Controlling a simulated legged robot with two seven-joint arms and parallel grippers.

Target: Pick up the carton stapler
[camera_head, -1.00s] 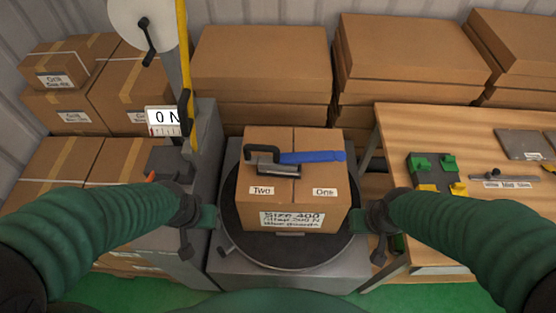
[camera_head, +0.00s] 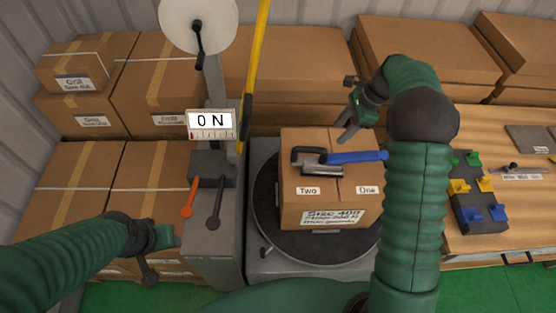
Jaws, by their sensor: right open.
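The carton stapler (camera_head: 348,157), with a blue handle, a black grip and a grey metal plate, lies on top of a closed cardboard carton (camera_head: 330,190). My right gripper (camera_head: 352,114) is open and empty by the carton's far right edge, behind and above the stapler's blue handle, and does not appear to touch it. My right arm stands in front of the carton's right side, close to the handle's end. My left gripper (camera_head: 164,242) is at the lower left, well away from the stapler; its finger opening is unclear.
The carton sits on a dark round turntable (camera_head: 268,215). A grey machine with a "0 N" display (camera_head: 210,124), orange lever (camera_head: 189,197) and yellow pole (camera_head: 255,70) stands left of it. Stacked cartons (camera_head: 160,85) fill the left and back. A wooden table (camera_head: 500,220) with a colored-hook rack (camera_head: 476,195) is right.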

